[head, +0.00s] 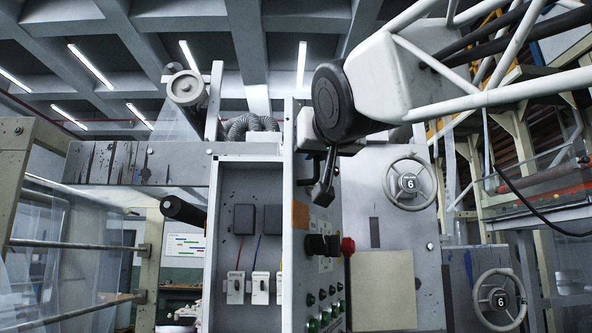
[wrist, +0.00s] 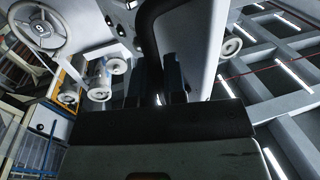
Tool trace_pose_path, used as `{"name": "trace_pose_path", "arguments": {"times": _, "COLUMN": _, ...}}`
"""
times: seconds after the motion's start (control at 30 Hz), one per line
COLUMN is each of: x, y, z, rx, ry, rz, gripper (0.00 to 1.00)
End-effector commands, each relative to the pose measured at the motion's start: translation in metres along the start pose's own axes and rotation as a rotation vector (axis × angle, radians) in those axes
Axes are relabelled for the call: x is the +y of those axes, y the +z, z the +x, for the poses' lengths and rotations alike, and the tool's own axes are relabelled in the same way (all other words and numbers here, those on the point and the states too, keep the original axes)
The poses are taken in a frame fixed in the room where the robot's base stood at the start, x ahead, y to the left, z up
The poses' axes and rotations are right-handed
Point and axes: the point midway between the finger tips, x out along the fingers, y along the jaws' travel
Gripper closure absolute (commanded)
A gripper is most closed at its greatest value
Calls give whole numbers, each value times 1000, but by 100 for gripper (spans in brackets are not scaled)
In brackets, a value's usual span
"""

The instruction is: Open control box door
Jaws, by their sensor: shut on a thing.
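The control box (head: 228,215) is a tall grey cabinet, its inside exposed, with dark blocks, wires and white switches. A grey panel (head: 300,235), which looks like its door, stands at the opening's right side, steeply angled, with an orange patch, dark knobs, a red knob and green buttons. My gripper (head: 322,190) is at this panel's upper part, below my white and black wrist. In the wrist view, its dark fingers (wrist: 170,85) are shut on a curved black bar, apparently the door handle (wrist: 148,40). The exact contact is hidden in the head view.
Handwheels (head: 409,184) (head: 499,302) marked 6 are on the machine to the right. A black roller end (head: 183,211) juts out left of the box. A horizontal grey beam (head: 135,162) runs at upper left. A metal-railed frame (head: 70,245) stands at far left.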

Motion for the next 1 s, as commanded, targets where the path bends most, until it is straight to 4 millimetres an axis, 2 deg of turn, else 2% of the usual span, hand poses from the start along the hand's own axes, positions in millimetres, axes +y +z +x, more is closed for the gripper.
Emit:
{"name": "trace_pose_path", "arguments": {"times": 0.23, "x": 10, "y": -1, "z": -6, "rx": 1, "ry": 0, "rz": 2, "gripper": 100}}
{"name": "trace_pose_path", "arguments": {"times": 0.77, "x": 13, "y": 0, "z": -7, "rx": 1, "ry": -1, "rz": 2, "gripper": 100}}
{"name": "trace_pose_path", "arguments": {"times": 0.8, "x": 13, "y": 0, "z": -7, "rx": 1, "ry": -1, "rz": 2, "gripper": 85}}
{"name": "trace_pose_path", "arguments": {"times": 0.9, "x": 13, "y": 0, "z": -7, "rx": 1, "ry": -1, "rz": 1, "gripper": 70}}
{"name": "trace_pose_path", "arguments": {"times": 0.93, "x": 13, "y": 0, "z": -7, "rx": 1, "ry": -1, "rz": 1, "gripper": 65}}
{"name": "trace_pose_path", "arguments": {"times": 1.0, "x": 13, "y": 0, "z": -7, "rx": 1, "ry": -1, "rz": 1, "gripper": 65}}
